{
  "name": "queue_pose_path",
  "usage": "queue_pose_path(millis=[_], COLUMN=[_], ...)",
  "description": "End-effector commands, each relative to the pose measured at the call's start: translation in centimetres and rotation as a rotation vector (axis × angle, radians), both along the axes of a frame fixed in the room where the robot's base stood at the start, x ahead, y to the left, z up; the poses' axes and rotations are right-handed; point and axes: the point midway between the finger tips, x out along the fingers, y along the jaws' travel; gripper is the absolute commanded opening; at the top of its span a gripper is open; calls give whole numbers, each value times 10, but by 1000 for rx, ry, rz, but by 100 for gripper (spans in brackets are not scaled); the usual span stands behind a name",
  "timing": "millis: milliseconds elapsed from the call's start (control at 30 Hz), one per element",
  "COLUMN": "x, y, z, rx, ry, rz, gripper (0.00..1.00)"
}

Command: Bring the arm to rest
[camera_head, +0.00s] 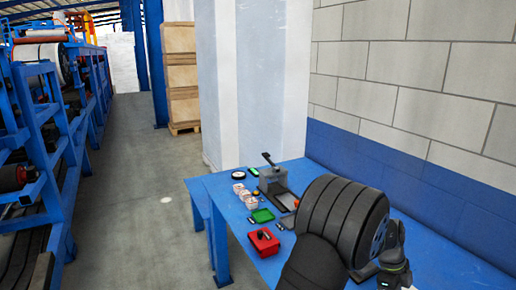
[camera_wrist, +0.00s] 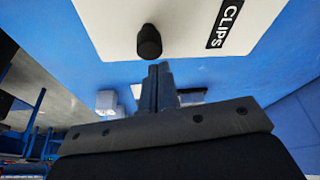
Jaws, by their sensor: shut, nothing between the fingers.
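My gripper (camera_wrist: 160,70) shows in the wrist view with its two dark fingers together and nothing between them. Just beyond the fingertips, in the picture, is a black knob (camera_wrist: 149,42) on a white panel (camera_wrist: 185,22) labelled "CLIPS". I cannot tell whether the fingers touch the knob; a narrow gap seems to lie between them. In the head view my dark arm covers the right front of the blue table (camera_head: 232,222), and the fingertips cannot be made out there.
On the table are a red box (camera_head: 264,243), a green tray (camera_head: 262,215), a grey box with a lever (camera_head: 272,180) and several small round items. A block wall (camera_head: 420,100) closes the right side. A blue rack (camera_head: 50,140) stands left, across open floor.

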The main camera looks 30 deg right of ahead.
Motion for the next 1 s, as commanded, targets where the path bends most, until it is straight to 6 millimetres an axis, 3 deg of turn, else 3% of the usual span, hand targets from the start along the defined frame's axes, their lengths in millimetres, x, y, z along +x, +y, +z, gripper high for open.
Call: queue_pose_path(millis=[200,567,833,900,1000], x=[13,15,-14,-23,-16], y=[4,4,-3,-6,-4], z=[0,1,2,13,32], rx=[1,0,0,-3,-2], ry=[-1,-4,0,0,2], rz=[1,0,-5,-7,-2], gripper=[0,0,0,0,0])
